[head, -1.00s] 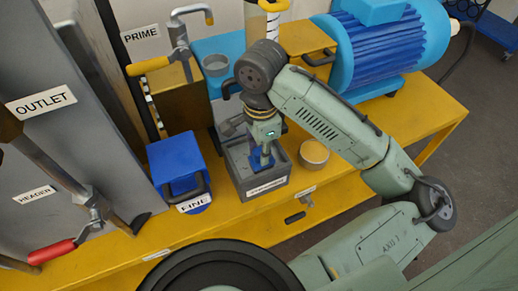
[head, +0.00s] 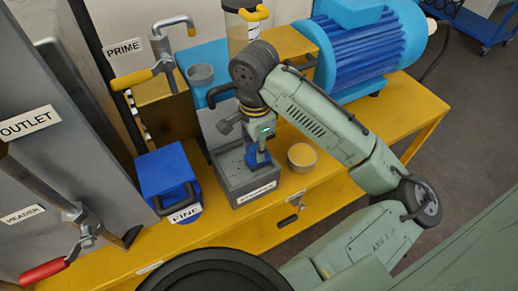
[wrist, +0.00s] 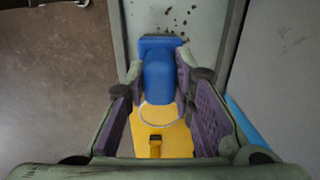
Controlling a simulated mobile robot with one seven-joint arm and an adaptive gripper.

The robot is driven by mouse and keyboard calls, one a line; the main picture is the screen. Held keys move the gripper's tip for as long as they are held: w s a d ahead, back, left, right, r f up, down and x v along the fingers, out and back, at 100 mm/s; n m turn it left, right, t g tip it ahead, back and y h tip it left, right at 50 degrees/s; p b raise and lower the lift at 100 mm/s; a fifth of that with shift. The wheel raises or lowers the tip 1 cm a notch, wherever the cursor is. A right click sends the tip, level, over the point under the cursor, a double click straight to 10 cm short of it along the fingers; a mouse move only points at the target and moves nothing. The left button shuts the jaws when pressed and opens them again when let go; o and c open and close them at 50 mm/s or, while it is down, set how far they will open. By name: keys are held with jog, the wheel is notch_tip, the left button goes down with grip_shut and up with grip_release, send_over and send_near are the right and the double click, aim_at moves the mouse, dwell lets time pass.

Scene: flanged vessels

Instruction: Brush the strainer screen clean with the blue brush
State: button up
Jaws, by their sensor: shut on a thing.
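My gripper (head: 262,140) points down over the grey open-topped box (head: 236,196) on the yellow bench. In the wrist view my gripper (wrist: 160,82) has its purple-padded fingers on both sides of the blue brush (wrist: 159,72). The brush shows in the head view (head: 258,160) as a blue piece at the box. A pale panel with dark specks (wrist: 185,20), which looks like the strainer screen, lies at the brush's far end. I cannot tell whether the bristles touch it. The box's label is too small to read.
A blue box labelled FINE (head: 168,170) stands left of the grey box. A round tub with tan contents (head: 302,156) stands close on its right. A blue motor (head: 365,45) is behind. Handled valves and a grey cabinet (head: 75,150) bound the left.

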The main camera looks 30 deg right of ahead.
jog(key=shift+w+f, duration=0.1)
jog(key=shift+w, duration=0.7)
jog(key=shift+a, duration=0.1)
jog(key=shift+a+p, duration=0.55)
jog(key=shift+a, duration=0.95)
jog(key=shift+a, duration=0.1)
jog(key=shift+s+a+r, duration=0.1)
jog(key=shift+a+r, duration=0.1)
jog(key=shift+a, duration=1.1)
jog(key=shift+d+f, duration=0.15)
jog(key=shift+d, duration=1.35)
